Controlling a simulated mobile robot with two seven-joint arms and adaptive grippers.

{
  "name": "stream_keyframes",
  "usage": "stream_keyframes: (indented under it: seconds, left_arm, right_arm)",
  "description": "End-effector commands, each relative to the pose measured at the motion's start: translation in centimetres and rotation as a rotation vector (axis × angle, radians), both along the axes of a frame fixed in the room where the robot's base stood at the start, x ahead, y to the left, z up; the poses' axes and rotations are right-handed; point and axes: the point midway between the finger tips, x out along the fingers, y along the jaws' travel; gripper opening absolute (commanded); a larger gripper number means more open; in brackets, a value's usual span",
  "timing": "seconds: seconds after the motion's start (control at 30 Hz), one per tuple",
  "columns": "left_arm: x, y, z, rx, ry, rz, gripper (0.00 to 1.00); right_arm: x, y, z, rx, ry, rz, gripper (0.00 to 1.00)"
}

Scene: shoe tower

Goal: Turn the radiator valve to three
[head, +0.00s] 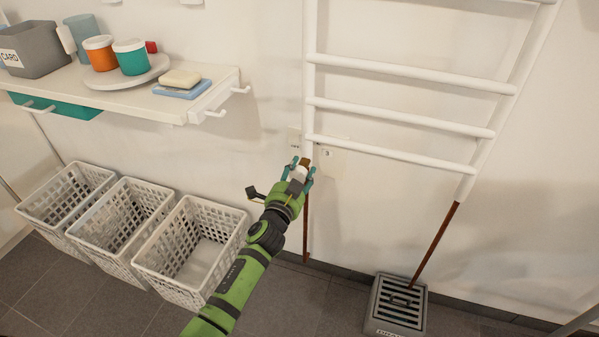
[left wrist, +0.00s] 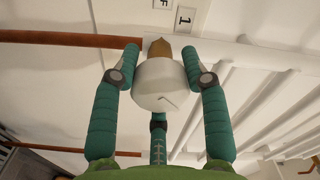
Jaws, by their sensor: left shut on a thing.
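The radiator valve has a white round knob (head: 298,173) on a brass fitting (head: 305,162), low at the left pipe of the white radiator (head: 400,105). My left gripper (head: 302,168) is shut on the knob. In the left wrist view its teal fingers stand on both sides of the white knob (left wrist: 160,88), which carries a short dark mark. Number plates sit on the wall around the valve: one reads "3" (head: 327,154), and one reads "1" in the left wrist view (left wrist: 185,20). I cannot tell which plate the mark points to. My right gripper is out of view.
A white shelf (head: 130,98) with cups and soap is on the wall at upper left. Several white baskets (head: 192,246) stand below it. A grey grated box (head: 398,305) is on the floor at right, near a copper pipe (head: 435,243).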

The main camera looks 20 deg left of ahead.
Motion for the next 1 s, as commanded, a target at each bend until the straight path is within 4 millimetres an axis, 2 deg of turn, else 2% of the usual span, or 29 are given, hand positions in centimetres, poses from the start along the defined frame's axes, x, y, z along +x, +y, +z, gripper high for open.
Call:
stream_keyframes:
  seconds: [0.03, 0.2, 0.5, 1.0]
  left_arm:
    - [0.15, -0.01, 0.48, 0.043, -0.011, -0.001, 0.12]
    - [0.15, -0.05, 0.47, 0.178, -0.015, -0.001, 0.12]
    - [0.15, -0.03, 0.50, 0.335, -0.021, -0.001, 0.12]
    - [0.16, -0.11, 0.53, 0.397, -0.025, -0.001, 0.12]
  right_arm:
    - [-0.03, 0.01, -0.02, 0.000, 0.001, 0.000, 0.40]
    - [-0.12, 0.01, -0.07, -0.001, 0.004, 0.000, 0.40]
    - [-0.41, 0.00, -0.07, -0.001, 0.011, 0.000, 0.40]
    - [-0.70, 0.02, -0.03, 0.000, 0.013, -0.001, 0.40]
